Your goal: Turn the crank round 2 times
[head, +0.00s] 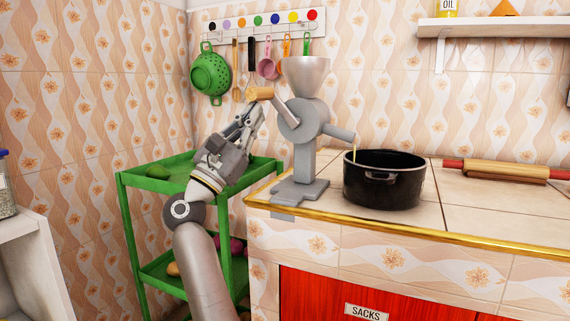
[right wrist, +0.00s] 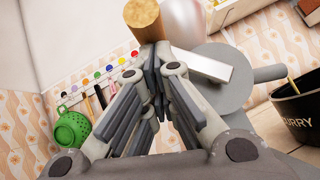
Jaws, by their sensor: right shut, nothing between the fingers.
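A grey grinder (head: 303,130) with a funnel top stands at the left edge of the counter. Its crank arm (head: 285,110) points up and to the left and ends in a wooden handle (head: 262,94). In the right wrist view the handle (right wrist: 143,20) is just beyond my fingertips, and the crank arm (right wrist: 198,64) runs to the right. My right gripper (head: 252,108) is shut and empty, with its tips close below the handle; I cannot tell whether they touch it. My left gripper is not in view.
A black pot (head: 384,182) stands under the grinder's spout (head: 342,135). A green shelf cart (head: 140,176) is left of the counter. Utensils and a green colander (head: 210,75) hang from a wall rack (head: 262,27). A rolling pin (head: 505,170) lies at the right.

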